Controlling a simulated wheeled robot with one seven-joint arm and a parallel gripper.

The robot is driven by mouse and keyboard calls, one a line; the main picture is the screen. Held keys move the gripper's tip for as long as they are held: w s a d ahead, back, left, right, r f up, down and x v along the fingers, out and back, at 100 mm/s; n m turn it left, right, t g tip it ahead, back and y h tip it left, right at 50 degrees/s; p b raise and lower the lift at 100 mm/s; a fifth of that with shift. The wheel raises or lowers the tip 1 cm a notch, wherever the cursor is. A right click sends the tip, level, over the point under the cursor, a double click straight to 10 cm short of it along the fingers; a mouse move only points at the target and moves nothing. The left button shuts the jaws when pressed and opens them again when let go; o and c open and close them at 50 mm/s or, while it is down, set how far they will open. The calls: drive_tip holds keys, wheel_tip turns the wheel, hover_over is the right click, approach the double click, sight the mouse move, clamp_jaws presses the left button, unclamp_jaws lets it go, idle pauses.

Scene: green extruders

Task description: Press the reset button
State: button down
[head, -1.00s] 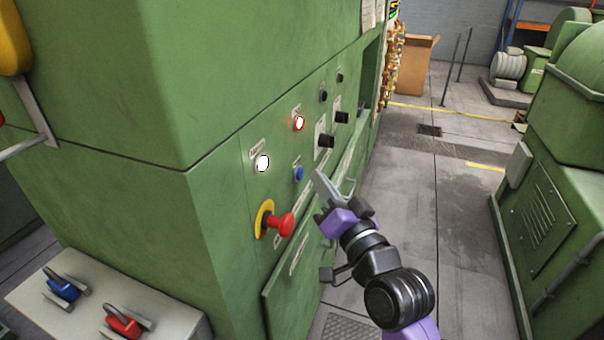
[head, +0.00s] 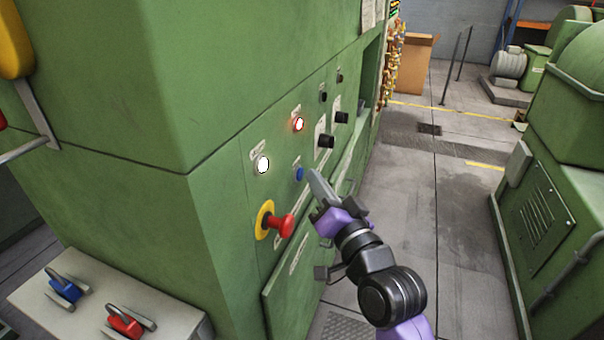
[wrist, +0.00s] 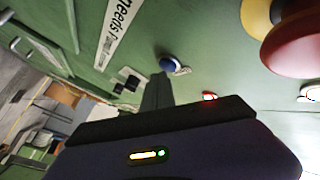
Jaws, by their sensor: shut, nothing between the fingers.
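A small blue button (head: 299,174) sits on the green control panel (head: 228,215), below and right of a lit white button (head: 262,164). Its label is too small to read, so I cannot tell from the writing which button is reset. My gripper (head: 314,175) is shut and empty, with its tips just right of the blue button in the head view. In the wrist view the blue button (wrist: 171,64) shows just beyond the fingertips (wrist: 158,80). I cannot tell whether they touch.
A red mushroom stop knob (head: 281,225) on a yellow ring juts out below the blue button. A lit red button (head: 298,124) and black knobs (head: 326,141) are higher up. Open floor (head: 430,220) lies right of the panel, before another green machine (head: 550,220).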

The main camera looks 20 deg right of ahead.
drive_tip(key=shift+w+a, duration=0.2)
drive_tip(key=shift+a, duration=0.1)
idle(0.5)
idle(0.4)
drive_tip(key=shift+s+d, duration=0.5)
drive_tip(key=shift+d, duration=0.1)
drive_tip(key=s+d+b, duration=0.1)
drive_tip(key=d, duration=0.1)
drive_tip(key=s+d+b, duration=0.1)
drive_tip(key=s+d, duration=0.1)
drive_tip(key=shift+b, duration=0.3)
idle(0.6)
